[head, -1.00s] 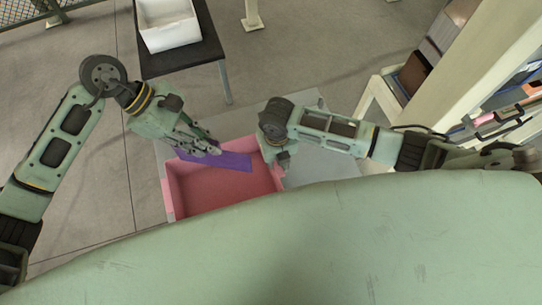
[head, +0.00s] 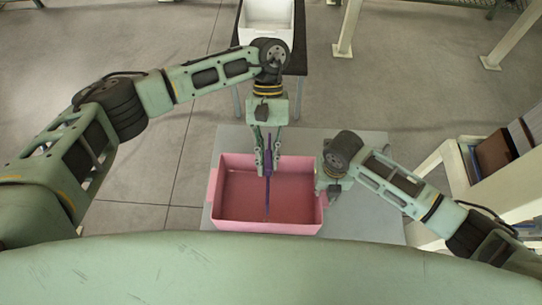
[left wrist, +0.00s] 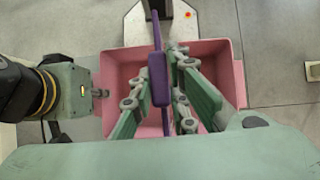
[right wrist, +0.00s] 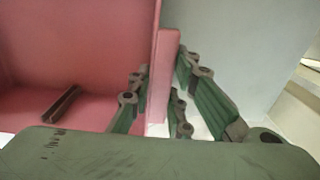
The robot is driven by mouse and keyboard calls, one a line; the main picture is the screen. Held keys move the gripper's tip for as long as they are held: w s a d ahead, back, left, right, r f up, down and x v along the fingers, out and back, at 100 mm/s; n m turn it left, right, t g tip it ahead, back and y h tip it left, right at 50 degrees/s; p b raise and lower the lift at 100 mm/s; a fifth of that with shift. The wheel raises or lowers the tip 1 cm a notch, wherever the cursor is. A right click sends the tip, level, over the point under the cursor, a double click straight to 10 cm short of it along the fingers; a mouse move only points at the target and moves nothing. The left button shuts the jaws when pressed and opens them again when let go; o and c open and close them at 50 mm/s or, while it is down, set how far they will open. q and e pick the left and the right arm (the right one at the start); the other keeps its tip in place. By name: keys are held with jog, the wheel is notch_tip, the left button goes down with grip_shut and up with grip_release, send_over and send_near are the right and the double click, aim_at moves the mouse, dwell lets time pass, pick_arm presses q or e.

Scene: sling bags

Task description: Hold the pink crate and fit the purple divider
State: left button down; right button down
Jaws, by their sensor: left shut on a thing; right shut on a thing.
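The pink crate (head: 235,225) sits on a grey table (head: 365,220) in front of me. My left gripper (head: 268,168) is shut on the purple divider (head: 267,182) over the crate's middle. The divider stands on edge, running front to back, and its lower part appears inside the crate; whether it touches the floor I cannot tell. It also shows in the left wrist view (left wrist: 158,80) between the fingers. My right gripper (right wrist: 160,95) is shut on the crate's right wall, with one finger on each side, as the right wrist view shows.
A white bin (head: 267,18) stands on a dark table (head: 298,55) at the back. A shelf with boxes (head: 495,150) stands at the right. In the right wrist view, a small dark brown slot piece (right wrist: 62,104) shows inside the crate. The floor at the left is clear.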

pick_arm(q)
jog(key=shift+w+a, duration=0.1)
dwell(0.3)
jog(key=shift+f, duration=2.9)
notch_tip(320, 180, down, 11)
dwell(3.5)
jog(key=c, duration=1.6)
grip_release()
